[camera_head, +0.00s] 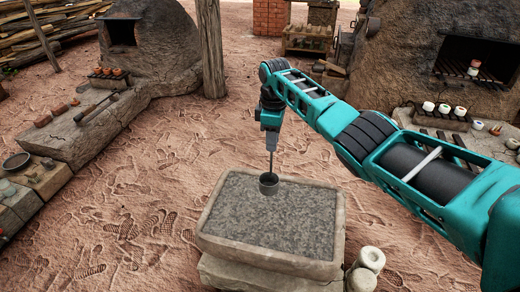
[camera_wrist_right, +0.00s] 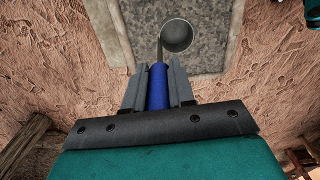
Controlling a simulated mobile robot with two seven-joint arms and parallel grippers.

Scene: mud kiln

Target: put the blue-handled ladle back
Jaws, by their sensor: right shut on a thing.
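The blue-handled ladle (camera_wrist_right: 157,86) is held by its blue handle between the fingers of my right gripper (camera_wrist_right: 158,88) in the right wrist view. Its grey cup (camera_wrist_right: 176,36) points away from the gripper. In the head view, my right gripper (camera_head: 270,125) points down and the ladle's cup (camera_head: 268,184) hangs below it, over the stone basin (camera_head: 216,243). I cannot tell whether the cup touches the grey, grainy surface in the basin. The blue handle is hidden in the head view. My left gripper is not in view.
Two pale cylindrical jars (camera_head: 371,259) stand at the basin's right. A stone ledge (camera_head: 90,135) with pots and tools runs along the left. A wooden post (camera_head: 210,50) stands behind. A kiln (camera_head: 480,55) with small pots is at the right. Sandy ground around the basin is mostly clear.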

